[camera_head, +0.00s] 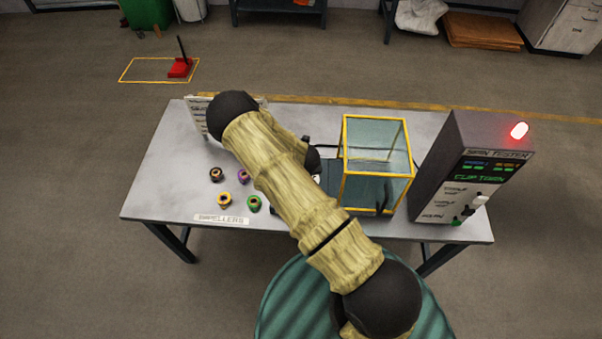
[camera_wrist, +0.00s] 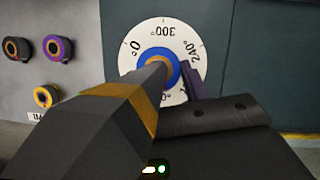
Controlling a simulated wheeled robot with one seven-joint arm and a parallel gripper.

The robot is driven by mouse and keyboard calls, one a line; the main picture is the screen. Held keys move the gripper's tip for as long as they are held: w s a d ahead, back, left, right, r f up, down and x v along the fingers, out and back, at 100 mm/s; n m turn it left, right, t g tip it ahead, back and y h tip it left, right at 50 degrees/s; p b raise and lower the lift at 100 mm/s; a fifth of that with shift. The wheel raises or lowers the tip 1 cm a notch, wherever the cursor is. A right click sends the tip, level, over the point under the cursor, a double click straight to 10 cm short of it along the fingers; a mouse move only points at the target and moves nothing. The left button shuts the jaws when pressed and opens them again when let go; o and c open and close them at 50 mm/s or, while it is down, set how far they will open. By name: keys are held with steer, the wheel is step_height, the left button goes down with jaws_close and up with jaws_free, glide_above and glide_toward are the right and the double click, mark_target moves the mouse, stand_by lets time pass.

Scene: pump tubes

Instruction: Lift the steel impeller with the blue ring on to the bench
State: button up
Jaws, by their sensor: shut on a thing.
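The impeller with the blue ring (camera_wrist: 152,53) shows in the wrist view at the centre of a round white dial plate (camera_wrist: 140,31) marked in degrees. My gripper (camera_wrist: 174,72) is at this impeller, its dark fingers on either side, shut on it. The fingers hide its lower part. I cannot tell whether it is raised off the plate. In the head view my arm hides the impeller and most of the gripper; a sliver of the white plate (camera_head: 318,179) shows beside the arm. The bench (camera_head: 165,190) is a grey table.
A brown-dark impeller (camera_head: 216,174), a purple one (camera_head: 243,176), a yellow one (camera_head: 225,200) and a green one (camera_head: 253,204) stand left on the bench by an "IMPELLERS" label (camera_head: 221,219). A yellow-framed glass box (camera_head: 376,117) and a spin tester (camera_head: 465,170) with a lit red lamp stand right.

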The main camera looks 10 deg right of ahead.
steer(key=shift+r+p, duration=0.35)
steer(key=shift+r, duration=0.25)
stand_by(0.4)
step_height(320, 180, up, 17)
steer(key=p, duration=1.2)
steer(key=shift+r, duration=0.15)
stand_by(2.4)
